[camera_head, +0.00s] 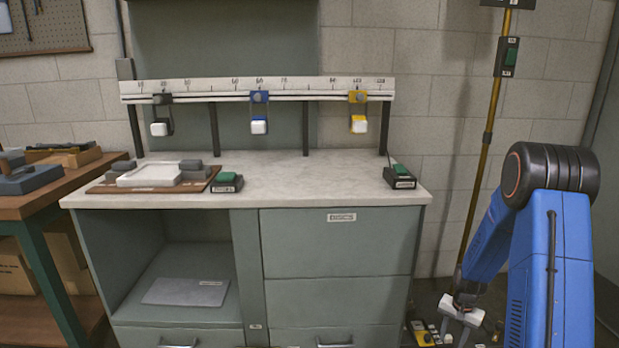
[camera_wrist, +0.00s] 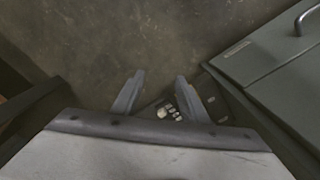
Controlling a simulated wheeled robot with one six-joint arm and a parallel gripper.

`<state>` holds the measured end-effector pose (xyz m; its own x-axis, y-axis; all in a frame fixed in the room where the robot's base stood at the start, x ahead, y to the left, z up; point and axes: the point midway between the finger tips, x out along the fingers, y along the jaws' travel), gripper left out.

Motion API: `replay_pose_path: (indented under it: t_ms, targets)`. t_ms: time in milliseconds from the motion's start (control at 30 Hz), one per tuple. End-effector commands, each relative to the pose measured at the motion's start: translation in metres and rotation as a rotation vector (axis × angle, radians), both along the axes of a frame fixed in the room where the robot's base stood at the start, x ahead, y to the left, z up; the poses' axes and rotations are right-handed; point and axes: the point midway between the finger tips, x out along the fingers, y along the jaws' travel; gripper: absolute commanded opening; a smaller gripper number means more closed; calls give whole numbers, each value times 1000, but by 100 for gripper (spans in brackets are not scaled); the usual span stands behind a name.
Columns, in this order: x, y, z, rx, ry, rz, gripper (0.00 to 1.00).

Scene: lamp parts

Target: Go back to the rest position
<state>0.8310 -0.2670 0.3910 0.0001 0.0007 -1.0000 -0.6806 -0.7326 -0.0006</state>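My gripper (camera_head: 459,322) hangs low at the right of the bench, pointing down toward the floor, with my blue arm bent above it. In the wrist view my gripper (camera_wrist: 160,77) shows two grey fingers well apart, with nothing between the tips. In the head view small yellow, white and dark pieces (camera_head: 424,333) lie low beside my gripper, partly cut off by the frame edge.
The grey bench (camera_head: 300,175) carries a rail (camera_head: 215,88) with black, blue and yellow clamps, a brown board (camera_head: 110,186) with a white tray, and two green-topped boxes. A wooden side table (camera_head: 92,180) stands left. A brass pole (camera_head: 485,150) rises behind my arm. Bare floor (camera_wrist: 90,35) shows ahead.

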Motion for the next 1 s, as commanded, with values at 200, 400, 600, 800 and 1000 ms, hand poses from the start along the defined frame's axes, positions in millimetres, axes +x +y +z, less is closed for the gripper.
replay_pose_path:
  t_ms: [200, 400, 600, 800, 1000]
  targets:
    - [0, 6, 19, -5, -14, 21, 40]
    - [-4, 14, 42, -10, -27, 44, 40]
    - [-9, 26, 74, -17, -47, 82, 40]
    - [-23, 47, 125, -29, -80, 142, 40]
    - [-46, 71, 179, -42, -118, 214, 40]
